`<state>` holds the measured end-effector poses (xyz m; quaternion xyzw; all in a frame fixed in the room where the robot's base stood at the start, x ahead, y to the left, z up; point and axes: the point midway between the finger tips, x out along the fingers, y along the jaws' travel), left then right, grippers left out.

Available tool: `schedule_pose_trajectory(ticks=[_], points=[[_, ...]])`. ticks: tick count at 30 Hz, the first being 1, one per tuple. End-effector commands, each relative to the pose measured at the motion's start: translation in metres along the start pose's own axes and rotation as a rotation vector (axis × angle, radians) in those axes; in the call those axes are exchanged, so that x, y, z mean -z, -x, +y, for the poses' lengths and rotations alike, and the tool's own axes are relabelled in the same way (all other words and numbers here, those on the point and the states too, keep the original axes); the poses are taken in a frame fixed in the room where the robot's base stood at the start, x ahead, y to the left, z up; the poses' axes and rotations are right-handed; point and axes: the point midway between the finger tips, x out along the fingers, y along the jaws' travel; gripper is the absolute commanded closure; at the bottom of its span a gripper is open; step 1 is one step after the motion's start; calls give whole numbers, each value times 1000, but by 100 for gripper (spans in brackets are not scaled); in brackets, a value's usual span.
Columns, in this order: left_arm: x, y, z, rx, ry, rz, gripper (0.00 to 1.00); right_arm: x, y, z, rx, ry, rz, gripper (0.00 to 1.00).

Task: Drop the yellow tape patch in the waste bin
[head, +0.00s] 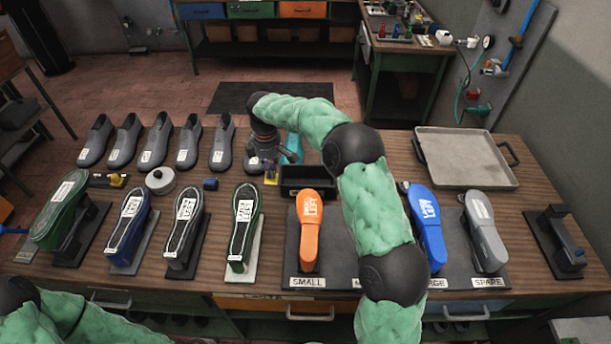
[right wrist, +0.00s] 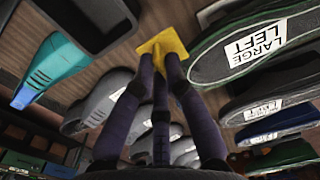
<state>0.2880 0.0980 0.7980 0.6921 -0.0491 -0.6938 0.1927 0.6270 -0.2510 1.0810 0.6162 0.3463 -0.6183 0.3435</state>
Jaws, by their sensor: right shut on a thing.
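My right gripper (head: 269,165) hangs over the back half of the bench, fingers pointing down. It is shut on the yellow tape patch (head: 271,180), which also shows between the fingertips in the right wrist view (right wrist: 163,43). A black open-topped box (head: 291,192), which looks like the waste bin, sits just right of the gripper, behind the orange form. The patch is beside the box, not over it. Part of the box shows at the top left of the right wrist view (right wrist: 62,22). My left gripper is out of view.
Grey shoes (head: 158,138) line the back left. Shoe forms on stands, including an orange one (head: 309,228) and a blue one (head: 427,225), line the front. A grey tray (head: 465,158) is at right.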

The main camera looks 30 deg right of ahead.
Motion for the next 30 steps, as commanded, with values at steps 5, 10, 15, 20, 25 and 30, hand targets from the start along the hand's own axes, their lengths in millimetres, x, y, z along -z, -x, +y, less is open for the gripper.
schedule_pose_trajectory(ticks=[5,10,15,20,25,30], points=[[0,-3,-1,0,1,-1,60,-25,-15,17,2,-1,-1,100],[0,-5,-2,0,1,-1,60,-55,-31,37,2,-1,-1,100],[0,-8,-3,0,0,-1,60,-81,-53,54,4,0,-2,100],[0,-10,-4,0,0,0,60,-97,-76,66,2,1,-1,100],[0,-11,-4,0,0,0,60,-105,-88,72,0,1,0,100],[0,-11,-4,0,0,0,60,-111,-96,76,1,1,0,100]])
